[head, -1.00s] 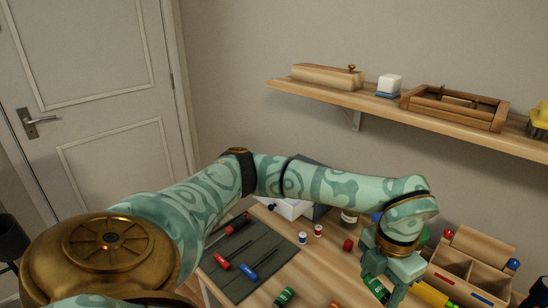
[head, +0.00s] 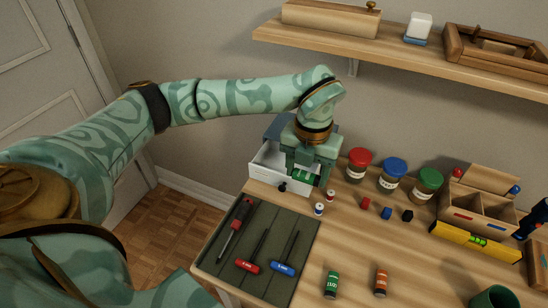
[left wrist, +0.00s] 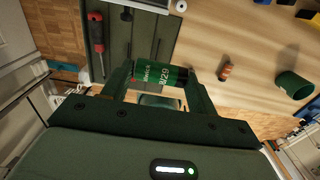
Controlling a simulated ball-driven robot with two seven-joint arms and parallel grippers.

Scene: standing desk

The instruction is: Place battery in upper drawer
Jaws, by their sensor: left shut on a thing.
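My left gripper (head: 308,178) is shut on a green battery (head: 303,176) at the drawer unit. The left wrist view shows the battery (left wrist: 160,73) lying crosswise between the two fingers. A white drawer (head: 270,175) with a dark knob (head: 282,187) is pulled out of the grey unit (head: 282,128). The gripper is over the right part of this open drawer, and its fingers hide part of the inside. I cannot tell whether the battery touches the drawer. My right gripper is not in view.
Another green battery (head: 331,284) and an orange one (head: 381,281) stand on the desk. Jars (head: 393,175) stand to the right. A dark mat (head: 262,255) holds screwdrivers. A shelf (head: 420,65) hangs above.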

